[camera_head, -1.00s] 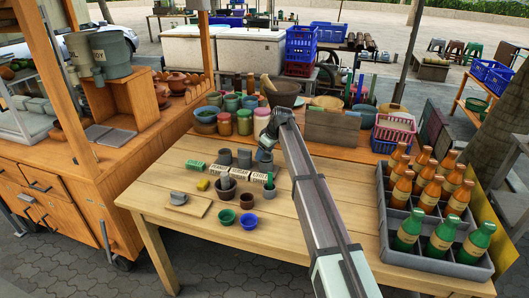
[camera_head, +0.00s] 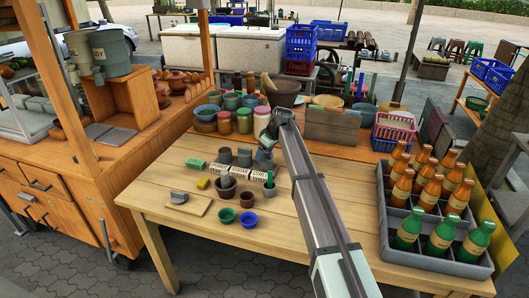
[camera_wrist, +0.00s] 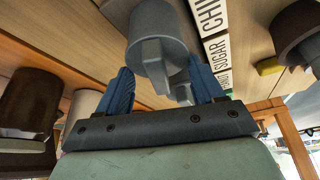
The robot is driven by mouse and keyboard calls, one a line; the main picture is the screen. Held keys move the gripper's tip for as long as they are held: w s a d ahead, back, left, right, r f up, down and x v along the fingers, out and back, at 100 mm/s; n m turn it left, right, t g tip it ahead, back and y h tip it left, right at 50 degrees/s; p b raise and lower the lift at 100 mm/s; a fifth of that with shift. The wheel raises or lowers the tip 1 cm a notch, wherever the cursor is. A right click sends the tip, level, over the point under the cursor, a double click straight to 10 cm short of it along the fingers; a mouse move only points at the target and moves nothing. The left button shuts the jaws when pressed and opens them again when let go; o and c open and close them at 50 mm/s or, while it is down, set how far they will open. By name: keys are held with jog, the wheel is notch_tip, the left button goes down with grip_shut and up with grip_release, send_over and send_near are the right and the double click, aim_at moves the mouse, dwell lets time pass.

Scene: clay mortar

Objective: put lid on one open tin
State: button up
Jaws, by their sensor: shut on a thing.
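In the head view my gripper (camera_head: 265,157) is low over the table, at the right end of the row of grey tins, behind the white labels. I cannot tell whether this lid rests on a tin. Two grey tins (camera_head: 224,156) (camera_head: 244,158) stand to the left of my gripper. A smaller grey piece (camera_wrist: 183,92) shows behind the held one.
Labels (camera_head: 231,171), including SUGAR and CHILI, stand before the tins. A bottle crate (camera_head: 440,255) stands right; the front table middle is clear.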

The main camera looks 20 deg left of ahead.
jog(key=o, duration=1.1)
jog(key=shift+o, duration=0.3)
jog(key=shift+r, duration=0.1)
jog(key=shift+r, duration=3.45)
notch_tip(320, 180, up, 5)
jog(key=shift+f, duration=0.1)
